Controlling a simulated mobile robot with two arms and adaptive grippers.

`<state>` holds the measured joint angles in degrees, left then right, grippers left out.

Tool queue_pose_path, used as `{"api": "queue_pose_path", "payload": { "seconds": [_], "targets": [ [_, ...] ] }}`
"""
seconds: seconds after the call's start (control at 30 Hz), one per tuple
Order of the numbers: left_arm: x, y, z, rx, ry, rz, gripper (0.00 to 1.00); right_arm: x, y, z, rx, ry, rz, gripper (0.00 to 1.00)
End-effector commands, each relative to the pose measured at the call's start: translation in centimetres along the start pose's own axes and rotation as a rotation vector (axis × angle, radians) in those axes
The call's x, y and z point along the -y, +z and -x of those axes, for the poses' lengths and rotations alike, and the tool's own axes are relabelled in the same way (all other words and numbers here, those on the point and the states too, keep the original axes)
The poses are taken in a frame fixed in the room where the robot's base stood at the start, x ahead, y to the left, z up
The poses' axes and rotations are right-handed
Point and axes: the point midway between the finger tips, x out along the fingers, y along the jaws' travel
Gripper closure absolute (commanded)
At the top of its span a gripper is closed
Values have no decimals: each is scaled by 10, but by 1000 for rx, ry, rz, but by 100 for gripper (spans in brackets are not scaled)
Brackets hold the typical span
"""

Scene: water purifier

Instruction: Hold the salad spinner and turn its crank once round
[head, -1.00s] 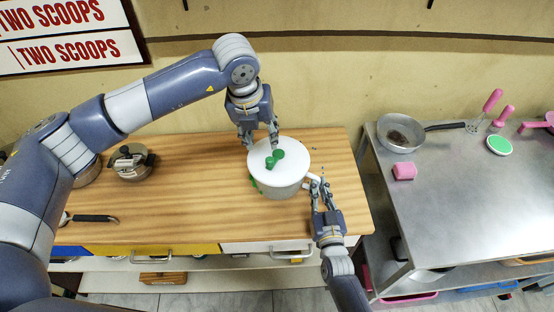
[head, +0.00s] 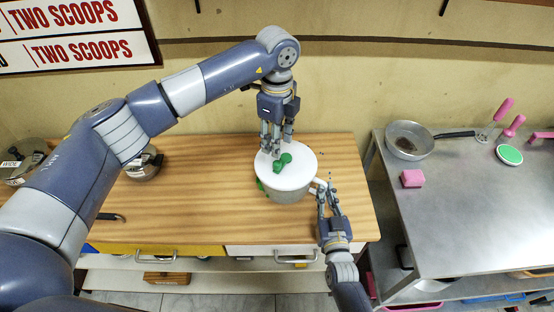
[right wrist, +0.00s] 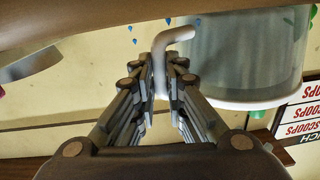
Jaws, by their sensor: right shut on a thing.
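The salad spinner (head: 290,196) stands on the wooden counter, with a white lid (head: 300,173) and a green crank (head: 286,158) on top. Its see-through bowl fills the upper right of the right wrist view (right wrist: 250,55). My left gripper (head: 272,152) points down over the lid beside the crank. Its fingers look apart, and I cannot tell whether they touch the crank. My right gripper (head: 325,188) is shut on the spinner's white side handle (head: 318,185). The handle also shows between the fingers in the right wrist view (right wrist: 172,38).
A metal pot (head: 146,166) stands on the wooden counter (head: 200,200) at left. To the right, past a gap, a steel table (head: 450,220) holds a pan (head: 408,140), a pink block (head: 412,178) and a green-topped round item (head: 509,154).

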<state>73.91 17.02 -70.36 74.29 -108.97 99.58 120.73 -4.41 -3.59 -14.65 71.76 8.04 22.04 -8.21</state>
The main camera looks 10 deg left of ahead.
Motion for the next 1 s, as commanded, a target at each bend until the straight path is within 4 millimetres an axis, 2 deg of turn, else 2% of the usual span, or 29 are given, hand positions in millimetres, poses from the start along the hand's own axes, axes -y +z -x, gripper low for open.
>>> {"api": "queue_pose_path", "payload": {
  "seconds": [0.03,0.2,0.4,0.6,0.83,0.87,1.0],
  "targets": [
    [-1,0,-12,0,3,0,62,0,0,0,0,0,0,100],
    [0,0,-46,0,2,0,62,0,0,0,0,0,0,100],
    [0,0,-74,1,1,-2,62,0,0,0,0,0,0,100],
    [0,0,-84,0,-1,-3,62,0,0,0,0,0,0,100],
    [0,0,-84,1,-2,-3,62,0,0,0,0,0,0,100],
    [0,0,-84,1,-2,-3,66,0,0,0,0,0,0,100],
    [0,0,-84,1,-2,-3,98,0,0,0,0,0,0,100]
  ]
}}
